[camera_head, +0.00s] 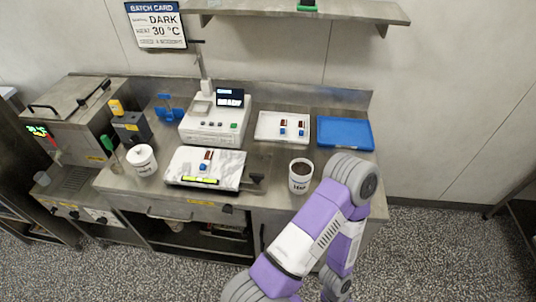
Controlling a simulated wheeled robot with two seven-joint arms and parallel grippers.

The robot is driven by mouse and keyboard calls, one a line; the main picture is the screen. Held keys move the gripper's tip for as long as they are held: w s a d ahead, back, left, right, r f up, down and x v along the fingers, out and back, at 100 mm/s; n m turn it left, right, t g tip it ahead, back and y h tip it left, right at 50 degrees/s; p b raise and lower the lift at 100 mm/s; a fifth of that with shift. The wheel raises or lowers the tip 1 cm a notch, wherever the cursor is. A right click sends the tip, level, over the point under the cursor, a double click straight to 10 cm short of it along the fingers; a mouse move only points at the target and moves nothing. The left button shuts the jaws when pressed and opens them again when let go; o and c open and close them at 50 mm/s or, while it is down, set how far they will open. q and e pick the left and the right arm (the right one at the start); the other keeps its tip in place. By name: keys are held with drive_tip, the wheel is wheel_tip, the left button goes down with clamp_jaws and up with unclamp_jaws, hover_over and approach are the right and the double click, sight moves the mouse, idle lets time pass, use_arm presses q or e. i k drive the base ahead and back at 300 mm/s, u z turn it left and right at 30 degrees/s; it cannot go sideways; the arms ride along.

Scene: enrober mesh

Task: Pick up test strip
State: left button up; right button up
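Two small dark red-brown strips with blue ends, the left one (283,127) and the right one (301,128), are on a white tray (264,133) at the back of the steel counter. A similar dark strip with a blue part (205,161) is on a white marbled slab (230,160) nearer the front. They are too small to make out in detail. My purple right arm rises from the bottom, bends right of the counter and comes back down. Neither gripper shows, and my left arm is out of view.
A white device with a display (213,127) stands behind the slab. A white cup of dark contents (300,175) is near the front edge, close to my arm. A blue tray (344,133) lies back right. A shelf (345,11) overhangs the back.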

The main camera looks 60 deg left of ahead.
sight(203, 166)
drive_tip(key=z, duration=1.1)
drive_tip(key=k, duration=2.45)
drive_tip(key=u, duration=0.85)
